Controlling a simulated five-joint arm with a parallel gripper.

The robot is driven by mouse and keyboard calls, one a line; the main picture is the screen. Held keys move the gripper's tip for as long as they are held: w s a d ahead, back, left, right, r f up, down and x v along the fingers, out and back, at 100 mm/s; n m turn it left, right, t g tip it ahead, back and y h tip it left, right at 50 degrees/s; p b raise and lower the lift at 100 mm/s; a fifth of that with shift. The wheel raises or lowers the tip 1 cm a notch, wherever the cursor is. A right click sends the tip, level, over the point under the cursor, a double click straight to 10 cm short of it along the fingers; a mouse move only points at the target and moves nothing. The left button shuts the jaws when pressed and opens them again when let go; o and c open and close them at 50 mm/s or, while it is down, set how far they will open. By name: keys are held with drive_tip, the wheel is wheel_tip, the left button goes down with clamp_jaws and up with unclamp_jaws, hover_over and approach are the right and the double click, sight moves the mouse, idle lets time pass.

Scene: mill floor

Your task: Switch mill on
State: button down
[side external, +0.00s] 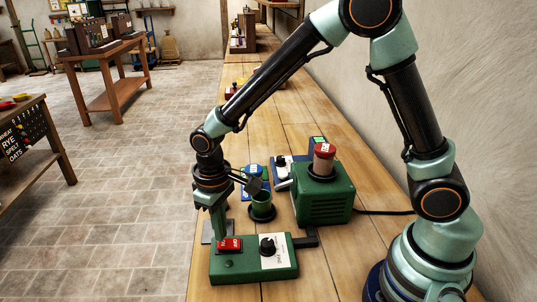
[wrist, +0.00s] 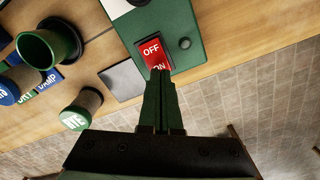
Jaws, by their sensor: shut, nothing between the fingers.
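The green control box (side external: 256,270) lies on the bench near the front edge and carries a red rocker switch (side external: 230,243), a black knob (side external: 267,245) and a white plate. In the wrist view the switch (wrist: 152,50) reads OFF on its far half and ON on its near half. My gripper (side external: 221,236) is shut and empty, pointing down at the switch. In the wrist view its fingertips (wrist: 160,73) cover part of the ON half; I cannot tell whether they touch or which half is pressed. The green mill (side external: 322,205) with a red-topped hopper stands behind.
A green cup (side external: 262,207) stands between box and mill. In the wrist view, a grey plate (wrist: 122,80) lies beside the switch box, and a jar labelled RYE (wrist: 76,117) stands left of my fingers. A wall (side external: 470,80) closes the right; open floor (side external: 120,200) lies left.

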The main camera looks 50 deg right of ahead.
drive_tip(key=shift+f, duration=0.95)
idle(1.0)
drive_tip(key=shift+r, duration=3.55)
drive_tip(key=s+d+r+m+t, duration=0.3)
drive_tip(key=s+d+r+t, duration=0.2)
drive_tip(key=s+d+r, duration=0.3)
drive_tip(key=d+r, duration=0.4)
drive_tip(key=d, duration=0.2)
drive_tip(key=shift+s+d+r+t, duration=0.15)
drive_tip(key=shift+s+r+t, duration=0.05)
drive_tip(key=shift+r+t, duration=0.15)
